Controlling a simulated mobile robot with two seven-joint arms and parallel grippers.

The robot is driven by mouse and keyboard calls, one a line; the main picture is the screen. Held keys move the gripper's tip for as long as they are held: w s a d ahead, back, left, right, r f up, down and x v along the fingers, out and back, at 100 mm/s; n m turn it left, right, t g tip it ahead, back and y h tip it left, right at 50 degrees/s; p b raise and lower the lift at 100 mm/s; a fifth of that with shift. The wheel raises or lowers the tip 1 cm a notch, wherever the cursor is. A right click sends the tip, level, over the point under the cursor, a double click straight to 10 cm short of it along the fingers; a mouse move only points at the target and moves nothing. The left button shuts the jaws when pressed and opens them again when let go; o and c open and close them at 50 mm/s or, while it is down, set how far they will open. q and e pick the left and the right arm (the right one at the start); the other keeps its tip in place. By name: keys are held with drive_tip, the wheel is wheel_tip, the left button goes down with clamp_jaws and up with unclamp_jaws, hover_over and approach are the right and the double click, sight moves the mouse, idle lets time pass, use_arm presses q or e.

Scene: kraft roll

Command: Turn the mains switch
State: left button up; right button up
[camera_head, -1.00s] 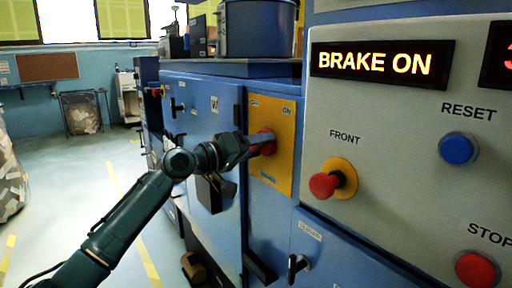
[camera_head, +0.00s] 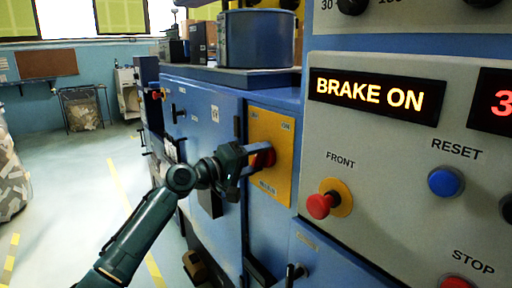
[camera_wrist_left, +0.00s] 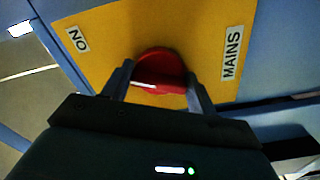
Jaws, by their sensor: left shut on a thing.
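The mains switch is a red rotary knob (camera_wrist_left: 160,68) on a yellow plate (camera_head: 272,185) fixed to the blue cabinet. In the left wrist view the plate carries the labels "MAINS" and "NO", the latter perhaps "ON" seen turned round. My left gripper (camera_head: 260,160) is at the knob, with one finger on each side of it, shut on it. In the head view the gripper partly covers the knob (camera_head: 268,157). Which way the knob points is hard to tell. My right gripper is in neither view.
To the right, a grey panel (camera_head: 400,150) bears a lit "BRAKE ON" display (camera_head: 367,94), a red FRONT button (camera_head: 320,206) and a blue RESET button (camera_head: 446,182). A black handle (camera_head: 294,274) sticks out below the plate. Open floor (camera_head: 70,190) lies to the left.

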use_arm(q)
drive_tip(key=n+p, duration=0.4)
drive_tip(key=p, duration=0.1)
drive_tip(key=shift+r+n, duration=0.35)
drive_tip(key=shift+n, duration=0.05)
drive_tip(key=n+p, duration=0.7)
drive_tip(key=shift+n, duration=0.5)
drive_tip(key=shift+n+p, duration=0.4)
drive_tip(key=shift+p, duration=0.15)
drive_tip(key=shift+f+n, duration=0.15)
drive_tip(key=shift+n, duration=0.15)
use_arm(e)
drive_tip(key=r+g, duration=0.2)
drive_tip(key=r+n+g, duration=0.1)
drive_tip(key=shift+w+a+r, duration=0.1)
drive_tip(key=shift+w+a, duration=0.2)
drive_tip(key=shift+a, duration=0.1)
use_arm(q)
drive_tip(key=shift+o, duration=0.2)
drive_tip(key=shift+c, duration=0.2)
drive_tip(key=o, duration=1)
